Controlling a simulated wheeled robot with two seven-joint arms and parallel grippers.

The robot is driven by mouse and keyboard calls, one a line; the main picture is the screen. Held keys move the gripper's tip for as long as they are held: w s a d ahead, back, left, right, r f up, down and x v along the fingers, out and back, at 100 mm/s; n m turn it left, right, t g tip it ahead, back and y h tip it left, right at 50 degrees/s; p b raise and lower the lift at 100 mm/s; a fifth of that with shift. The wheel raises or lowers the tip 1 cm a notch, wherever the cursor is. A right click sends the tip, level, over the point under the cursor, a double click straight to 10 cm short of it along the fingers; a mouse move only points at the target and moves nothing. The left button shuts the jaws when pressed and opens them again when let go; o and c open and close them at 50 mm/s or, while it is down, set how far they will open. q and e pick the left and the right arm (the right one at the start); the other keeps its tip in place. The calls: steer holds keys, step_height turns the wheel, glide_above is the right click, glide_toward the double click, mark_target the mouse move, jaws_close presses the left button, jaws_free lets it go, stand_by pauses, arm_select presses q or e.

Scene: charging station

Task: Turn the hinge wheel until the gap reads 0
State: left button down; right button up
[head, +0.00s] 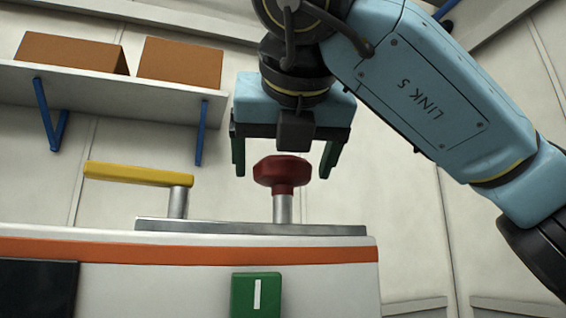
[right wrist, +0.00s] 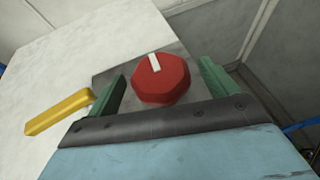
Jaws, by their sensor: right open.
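A red wheel (head: 282,172) sits on a short metal post on a grey plate (head: 250,228) on top of the station. In the right wrist view the red wheel (right wrist: 160,80) has a white mark near its upper edge. My right gripper (head: 284,170) is open and points down, with one green finger on each side of the wheel. In the right wrist view its fingers (right wrist: 160,92) stand apart from the wheel. A yellow lever (head: 138,174) on a metal post stands left of the wheel. No gap reading can be made out. My left gripper is not in view.
The white station body (head: 150,303) has an orange stripe, a green block (head: 256,296) with a white bar and a dark panel (head: 38,288) on its front. A wall shelf (head: 110,92) with two brown boxes is at the upper left.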

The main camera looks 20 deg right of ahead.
steer(key=shift+x, duration=0.8)
steer(key=shift+w, duration=0.1)
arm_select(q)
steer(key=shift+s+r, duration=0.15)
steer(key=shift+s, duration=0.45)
arm_select(e)
steer(key=c, duration=1)
steer(key=shift+y, duration=0.3)
